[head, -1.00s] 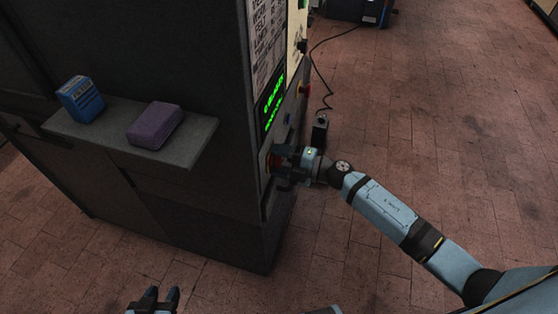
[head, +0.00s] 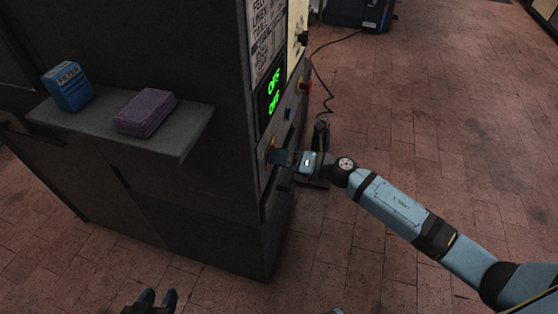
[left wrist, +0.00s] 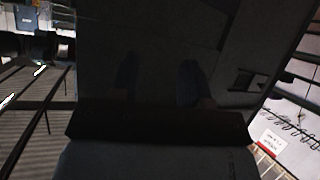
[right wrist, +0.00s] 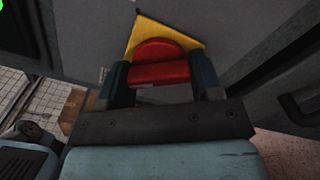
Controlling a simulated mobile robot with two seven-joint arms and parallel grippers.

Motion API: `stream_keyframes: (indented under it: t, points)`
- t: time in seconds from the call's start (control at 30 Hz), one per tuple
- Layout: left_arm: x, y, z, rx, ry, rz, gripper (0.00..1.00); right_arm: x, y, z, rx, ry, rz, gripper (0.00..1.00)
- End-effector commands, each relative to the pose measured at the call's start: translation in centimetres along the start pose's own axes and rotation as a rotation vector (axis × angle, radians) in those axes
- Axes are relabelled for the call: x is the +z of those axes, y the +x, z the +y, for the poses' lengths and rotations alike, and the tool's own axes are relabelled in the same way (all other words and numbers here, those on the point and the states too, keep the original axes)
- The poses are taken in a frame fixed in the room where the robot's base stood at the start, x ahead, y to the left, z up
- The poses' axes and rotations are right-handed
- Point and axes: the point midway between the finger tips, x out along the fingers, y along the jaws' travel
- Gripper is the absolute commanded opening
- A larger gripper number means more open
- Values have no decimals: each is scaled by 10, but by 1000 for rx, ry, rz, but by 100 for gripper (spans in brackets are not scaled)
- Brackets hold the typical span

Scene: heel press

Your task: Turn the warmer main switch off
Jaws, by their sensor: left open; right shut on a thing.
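The main switch is a red rotary handle (right wrist: 158,62) on a yellow plate (right wrist: 141,37), seen in the right wrist view. In the head view the yellow plate (head: 272,144) shows low on the cabinet's side panel. My right gripper (right wrist: 162,78) is shut on the red handle, one dark finger on each side of it. In the head view this gripper (head: 279,157) hides most of the switch. My left gripper (head: 151,298) is open and empty at the bottom edge, away from the cabinet.
A shelf (head: 190,133) juts from the cabinet (head: 190,205), with a blue box (head: 67,87) and a purple block (head: 145,113) on it. A red button (head: 306,86) sits further along the panel. A black cable (head: 313,68) runs over the tiled floor, which is open at right.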

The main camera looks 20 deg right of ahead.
Motion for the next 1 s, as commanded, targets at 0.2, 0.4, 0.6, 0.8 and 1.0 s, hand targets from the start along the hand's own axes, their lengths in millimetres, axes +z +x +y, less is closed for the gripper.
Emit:
stream_keyframes:
  t: [0.2, 0.4, 0.6, 0.8, 1.0]
  points:
    - [-2, 1, 1, 6, -5, 19, 43, -2, 0, -2, -1, -105, 2, 36]
    - [0, 2, 1, 8, -7, 20, 43, -2, 0, -2, -1, -154, 2, 36]
    - [0, 2, 0, 8, -7, 20, 43, -1, 0, -2, -1, -169, 2, 36]
    - [0, 1, 0, 8, -7, 21, 43, -1, 0, -1, -1, -170, 2, 36]
    - [0, 1, 0, 7, -6, 21, 43, -1, 0, -1, -1, -169, 2, 82]
